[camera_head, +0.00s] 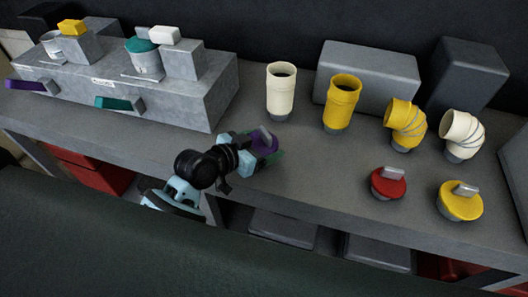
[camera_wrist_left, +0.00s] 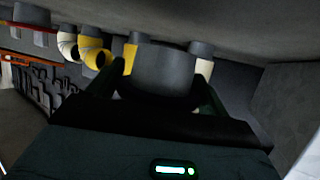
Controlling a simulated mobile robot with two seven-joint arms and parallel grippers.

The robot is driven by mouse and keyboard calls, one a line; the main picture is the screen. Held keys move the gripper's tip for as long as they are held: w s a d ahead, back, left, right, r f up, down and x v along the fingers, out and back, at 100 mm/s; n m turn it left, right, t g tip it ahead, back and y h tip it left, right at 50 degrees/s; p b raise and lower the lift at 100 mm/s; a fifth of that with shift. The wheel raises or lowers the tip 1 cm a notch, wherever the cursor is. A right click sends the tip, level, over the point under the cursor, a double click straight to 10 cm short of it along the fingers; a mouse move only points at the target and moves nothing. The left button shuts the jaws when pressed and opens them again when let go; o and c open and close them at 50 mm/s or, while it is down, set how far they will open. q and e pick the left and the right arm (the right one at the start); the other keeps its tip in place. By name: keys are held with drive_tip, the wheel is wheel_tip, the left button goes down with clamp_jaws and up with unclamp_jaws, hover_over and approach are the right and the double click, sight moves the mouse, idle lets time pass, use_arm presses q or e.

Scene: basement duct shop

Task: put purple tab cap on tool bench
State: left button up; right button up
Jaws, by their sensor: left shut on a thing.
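My left gripper (camera_head: 262,150) reaches over the front part of the grey tool bench (camera_head: 325,190). In the left wrist view a dark grey round part (camera_wrist_left: 163,70), seemingly the held cap's lower body, sits between the fingers (camera_wrist_left: 160,92). The fingers hide part of the cap. I cannot tell whether the cap touches the bench top. My right gripper is not in view.
A red tab cap (camera_head: 388,185) and a yellow tab cap (camera_head: 459,203) stand to the right. Behind them are a cream pipe (camera_head: 281,94), a yellow pipe (camera_head: 341,106), a yellow elbow (camera_head: 404,121) and a cream elbow (camera_head: 461,133).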

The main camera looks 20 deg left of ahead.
sight(263, 153)
use_arm(q)
drive_tip(key=shift+w+d, duration=0.25)
drive_tip(key=shift+w, duration=0.05)
drive_tip(key=shift+f, duration=1.8)
drive_tip(key=shift+f, duration=0.15)
drive_tip(key=o, duration=1.1)
drive_tip(key=shift+s+a+r, duration=0.1)
drive_tip(key=shift+r, duration=0.1)
drive_tip(key=v, duration=1)
drive_tip(key=shift+s+a, duration=0.1)
drive_tip(key=shift+s, duration=0.1)
drive_tip(key=shift+s+a+r, duration=0.25)
drive_tip(key=shift+s+r, duration=0.15)
drive_tip(key=shift+s, duration=0.1)
